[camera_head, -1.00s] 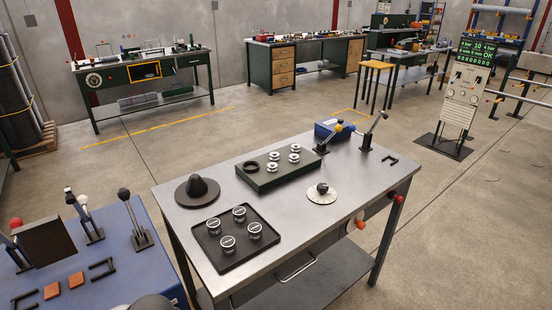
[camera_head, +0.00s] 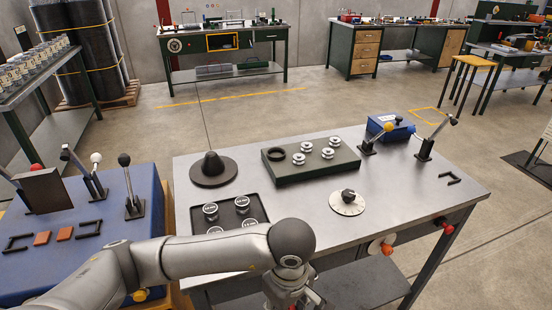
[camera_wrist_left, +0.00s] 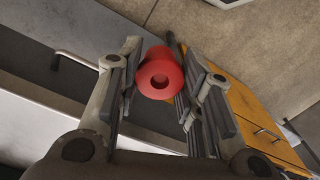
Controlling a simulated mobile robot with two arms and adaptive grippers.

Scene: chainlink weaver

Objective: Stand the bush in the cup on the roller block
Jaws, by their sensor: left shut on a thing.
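A red bush (camera_wrist_left: 160,76), a short cylinder with a round hole in its end, is between the fingers of my left gripper (camera_wrist_left: 160,90) in the left wrist view. The gripper is shut on it. In the head view my left gripper (camera_head: 290,294) is at the bottom, by the table's front edge, with its fingertips cut off by the frame. The dark green roller block (camera_head: 318,170) lies on the table behind it. The black ring-shaped cup (camera_head: 267,155) is at its left end, beside several silver rollers (camera_head: 328,153). My right gripper is not in view.
The steel table (camera_head: 405,185) also holds a dark cone on a disc (camera_head: 211,168), a black tray of jars (camera_head: 178,212), a white dial (camera_head: 347,208), levers (camera_head: 425,150) and a blue box (camera_head: 388,126). Bare steel lies around the dial. A blue bench (camera_head: 90,262) stands left.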

